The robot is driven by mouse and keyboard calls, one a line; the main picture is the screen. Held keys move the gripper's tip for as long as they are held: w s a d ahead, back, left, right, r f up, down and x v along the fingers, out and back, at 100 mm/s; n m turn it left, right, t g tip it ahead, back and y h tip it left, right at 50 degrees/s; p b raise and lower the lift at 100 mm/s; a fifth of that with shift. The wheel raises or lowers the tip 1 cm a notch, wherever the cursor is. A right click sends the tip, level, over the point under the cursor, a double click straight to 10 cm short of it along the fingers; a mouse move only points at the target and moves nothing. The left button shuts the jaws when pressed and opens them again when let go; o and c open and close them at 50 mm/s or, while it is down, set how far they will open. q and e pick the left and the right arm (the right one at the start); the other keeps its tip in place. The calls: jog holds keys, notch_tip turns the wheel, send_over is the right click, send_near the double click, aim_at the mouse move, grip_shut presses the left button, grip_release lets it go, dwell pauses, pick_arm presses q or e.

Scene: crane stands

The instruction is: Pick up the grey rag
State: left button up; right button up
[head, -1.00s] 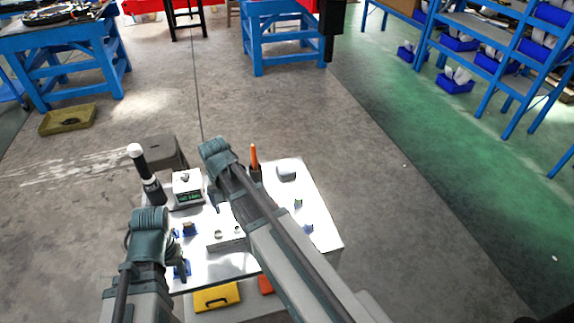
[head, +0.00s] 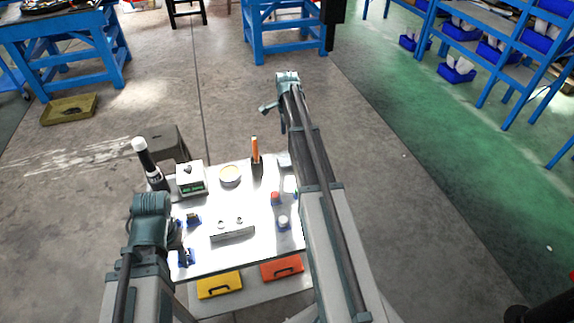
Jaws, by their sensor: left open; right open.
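A small grey patch (head: 284,160) at the far right of the white table (head: 215,255) may be the grey rag. My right arm covers much of that area, so I cannot confirm it. My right gripper (head: 268,108) is open and empty, reaching beyond the table's far edge, above the floor. My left gripper (head: 179,247) is open near the table's left edge, beside small blue holders (head: 187,258); its fingers are small and partly hidden by the wrist.
The table holds a dark bottle (head: 150,165), a scale (head: 191,180), a round dish (head: 230,175), an orange-handled tool (head: 255,150), a red-topped item (head: 275,198) and a metal block (head: 232,232). Yellow (head: 218,286) and orange (head: 282,268) cases sit below.

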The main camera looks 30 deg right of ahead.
jog(key=b, duration=0.7)
send_over(287, 160)
notch_tip(287, 160, down, 8)
jog(key=shift+w+r, duration=0.1)
notch_tip(287, 160, down, 5)
jog(key=b, duration=0.5)
jog(key=shift+f+b, duration=0.2)
jog(key=shift+b, duration=0.1)
jog(key=shift+r, duration=0.1)
jog(key=shift+c, duration=0.2)
jog(key=c, duration=1.3)
jog(key=shift+o, duration=0.2)
jog(key=shift+r, duration=0.1)
notch_tip(287, 160, up, 10)
jog(key=p, duration=1)
